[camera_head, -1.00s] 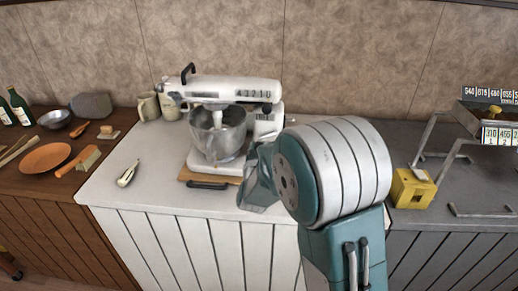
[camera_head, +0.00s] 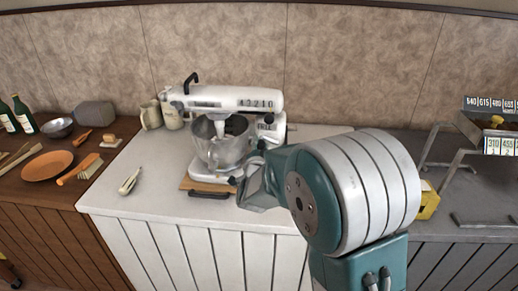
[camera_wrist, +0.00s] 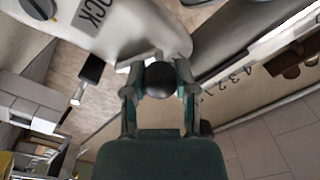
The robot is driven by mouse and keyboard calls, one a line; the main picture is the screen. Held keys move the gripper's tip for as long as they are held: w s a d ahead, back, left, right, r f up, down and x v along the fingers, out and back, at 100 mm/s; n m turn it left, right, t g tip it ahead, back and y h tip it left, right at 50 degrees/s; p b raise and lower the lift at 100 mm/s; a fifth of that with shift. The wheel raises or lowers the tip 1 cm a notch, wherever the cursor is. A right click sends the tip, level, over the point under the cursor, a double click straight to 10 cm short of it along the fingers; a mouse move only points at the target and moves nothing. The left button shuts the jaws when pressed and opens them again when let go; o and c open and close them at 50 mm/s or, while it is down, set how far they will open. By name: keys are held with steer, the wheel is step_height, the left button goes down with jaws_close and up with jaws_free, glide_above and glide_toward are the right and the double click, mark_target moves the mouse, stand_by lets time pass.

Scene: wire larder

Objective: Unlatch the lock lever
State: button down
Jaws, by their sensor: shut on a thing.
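A white stand mixer (camera_head: 225,97) with a metal bowl stands on the white counter. The lock lever ends in a round black knob (camera_wrist: 160,80), which sits between my fingertips in the wrist view, near the mixer's white body (camera_wrist: 125,28) and a "LOCK" label (camera_wrist: 92,12). My gripper (camera_wrist: 160,82) is shut on this knob. In the camera_head view my gripper (camera_head: 258,163) reaches to the right side of the mixer's base, and my own arm hides part of the counter there. The lever's shaft is mostly hidden behind the knob and fingers.
A dark handle (camera_wrist: 91,68) sticks out left of the knob in the wrist view. A wooden board (camera_head: 205,187) lies under the mixer. A can opener (camera_head: 130,181) lies on the counter, and mugs (camera_head: 151,115) stand behind. A yellow box (camera_head: 428,203) is partly hidden right of my arm.

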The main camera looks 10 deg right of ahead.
steer(key=shift+d+r+m, duration=0.15)
steer(key=shift+r+m, duration=0.1)
steer(key=shift+m, duration=0.45)
steer(key=shift+c, duration=2)
jaws_free()
steer(key=shift+s, duration=0.2)
steer(key=v, duration=1.1)
steer(key=shift+s, duration=0.3)
